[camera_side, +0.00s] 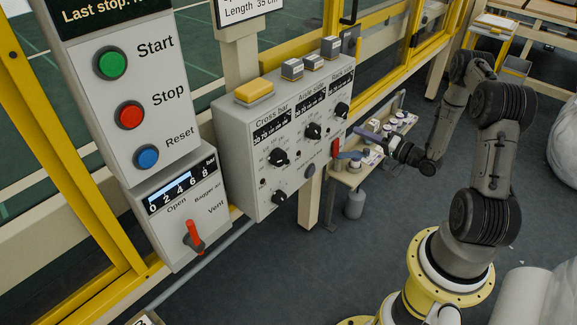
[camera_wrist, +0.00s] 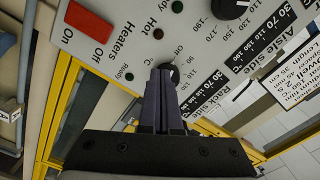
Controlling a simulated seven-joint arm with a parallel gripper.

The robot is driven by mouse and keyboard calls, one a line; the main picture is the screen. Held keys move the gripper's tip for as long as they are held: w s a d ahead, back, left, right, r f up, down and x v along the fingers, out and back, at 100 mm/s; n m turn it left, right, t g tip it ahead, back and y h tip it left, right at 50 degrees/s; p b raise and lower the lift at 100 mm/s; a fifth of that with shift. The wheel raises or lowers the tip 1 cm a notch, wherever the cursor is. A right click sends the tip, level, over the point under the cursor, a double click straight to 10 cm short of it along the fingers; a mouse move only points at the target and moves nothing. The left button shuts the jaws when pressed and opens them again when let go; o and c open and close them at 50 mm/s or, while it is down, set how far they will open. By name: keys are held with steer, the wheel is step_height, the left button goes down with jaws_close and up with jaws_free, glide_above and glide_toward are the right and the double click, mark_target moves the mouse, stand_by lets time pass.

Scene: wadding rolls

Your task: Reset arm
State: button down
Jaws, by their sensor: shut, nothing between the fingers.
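My arm reaches in from the right in the side view. My gripper (camera_side: 364,133) points left toward the right end of the grey heater control box (camera_side: 235,150). In the wrist view its dark fingers (camera_wrist: 160,74) are pressed together with nothing between them. The fingertips overlap a small dark knob (camera_wrist: 172,72) on the panel marked Heaters. I cannot tell whether they touch it. A red rocker switch (camera_wrist: 88,20) marked On and Off lies up and left of the fingers.
The control box carries several black knobs and a yellow block (camera_side: 254,91) on top. Left of it stands a panel with green Start (camera_side: 112,63), red Stop (camera_side: 130,115) and blue Reset (camera_side: 146,157) buttons. A red vent lever (camera_side: 193,236) is below. Yellow frame posts stand behind.

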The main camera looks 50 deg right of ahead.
mark_target(344, 112)
steer(key=w+r+n+g, duration=0.1)
steer(key=r+n+g, duration=0.1)
steer(key=w+r+n+g+h, duration=0.1)
steer(key=r+n+g, duration=0.1)
steer(key=n, duration=0.1)
steer(key=w+r+n+g+h, duration=0.1)
steer(key=w+r+n+g, duration=0.1)
steer(key=shift+w+d+g, duration=0.1)
steer(key=shift+g, duration=0.3)
steer(key=s+a+r+n+g+h, duration=0.25)
steer(key=a+r, duration=0.55)
steer(key=r, duration=0.5)
steer(key=s+a+r+n+g+y, duration=0.1)
steer(key=s+a+r+y, duration=0.1)
steer(key=s+a, duration=0.8)
steer(key=s+a+r+n+g+y, duration=0.1)
steer(key=s+a+r+g+y, duration=0.1)
steer(key=s+a, duration=0.8)
steer(key=s, duration=0.2)
steer(key=shift+s+r, duration=0.3)
steer(key=shift+r, duration=0.1)
steer(key=shift+y, duration=0.25)
